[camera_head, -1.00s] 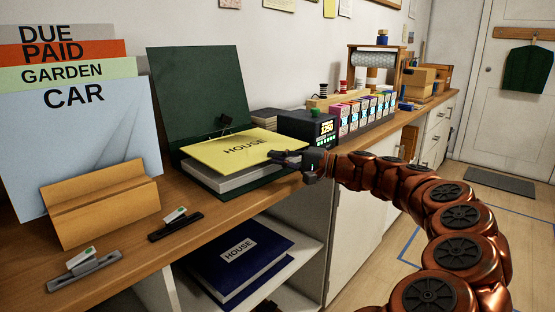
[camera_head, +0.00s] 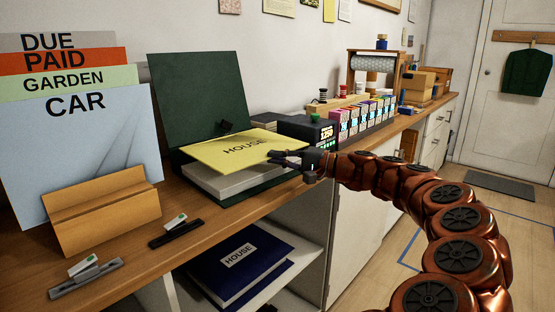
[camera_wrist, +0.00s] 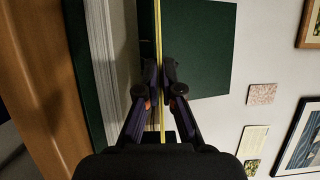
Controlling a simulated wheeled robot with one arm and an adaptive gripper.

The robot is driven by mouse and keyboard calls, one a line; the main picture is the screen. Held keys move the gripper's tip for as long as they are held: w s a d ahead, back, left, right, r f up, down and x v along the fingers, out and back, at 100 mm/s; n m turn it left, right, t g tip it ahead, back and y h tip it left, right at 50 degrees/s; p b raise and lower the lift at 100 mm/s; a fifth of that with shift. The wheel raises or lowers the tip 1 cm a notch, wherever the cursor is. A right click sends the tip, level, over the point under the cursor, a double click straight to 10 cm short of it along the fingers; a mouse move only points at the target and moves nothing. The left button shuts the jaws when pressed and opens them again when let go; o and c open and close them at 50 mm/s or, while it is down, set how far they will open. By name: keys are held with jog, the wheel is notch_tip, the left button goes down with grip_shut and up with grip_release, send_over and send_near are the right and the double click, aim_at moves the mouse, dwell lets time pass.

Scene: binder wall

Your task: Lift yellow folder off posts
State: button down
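The yellow folder (camera_head: 228,153), labelled HOUSE, lies roughly flat above a white paper stack (camera_head: 228,188) in the open dark green binder (camera_head: 198,98) on the counter. A gap shows between folder and stack. My gripper (camera_head: 280,157) is at the folder's right edge, with its fingers closed on it. In the wrist view the folder (camera_wrist: 158,35) shows as a thin edge-on strip between the fingertips of my gripper (camera_wrist: 160,75), apart from the white stack (camera_wrist: 103,60). The posts are hidden; a small black piece (camera_head: 226,127) shows behind the folder.
A dark box with a lit display (camera_head: 318,131) stands close behind my gripper. A wooden holder (camera_head: 103,210) with large labelled cards (camera_head: 95,150) stands at left. A blue HOUSE binder (camera_head: 240,265) lies on the shelf below. Two small clip-like bars lie on the counter front.

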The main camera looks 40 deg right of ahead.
jog(key=shift+r, duration=0.15)
jog(key=shift+r+p, duration=0.8)
jog(key=shift+r, duration=0.35)
